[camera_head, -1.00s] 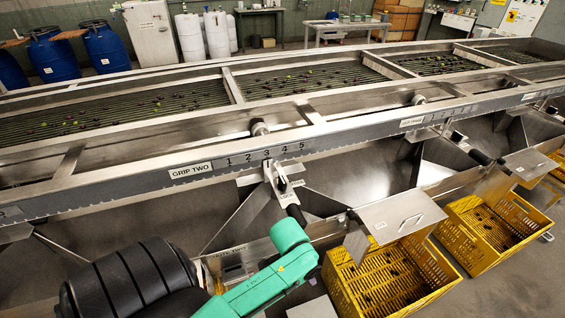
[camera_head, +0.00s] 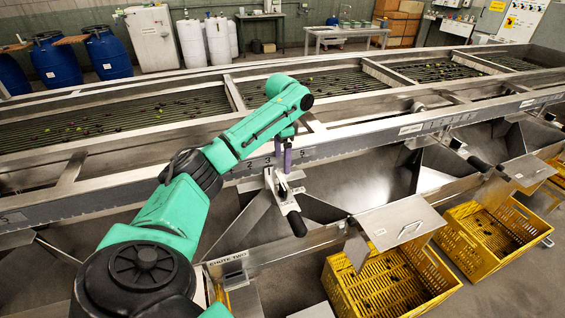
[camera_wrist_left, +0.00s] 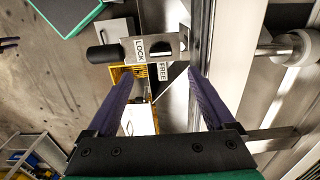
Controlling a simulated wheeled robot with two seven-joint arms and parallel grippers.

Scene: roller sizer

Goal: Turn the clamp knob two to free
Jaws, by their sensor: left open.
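The clamp (camera_head: 279,186) hangs on the front rail below the scale. Its black knob (camera_head: 297,224) points down toward the front. My left gripper (camera_head: 283,164) has two purple fingers pointing down, just above the clamp. I see nothing held. My right gripper is not in view.
The long steel rail (camera_head: 350,147) runs across beside the gripper. My left arm hides the section's name plate and part of the scale. A steel flap (camera_head: 400,220) and yellow crates (camera_head: 395,285) stand at the front right. A chute edge labelled CHUTE TWO (camera_head: 228,262) is below.

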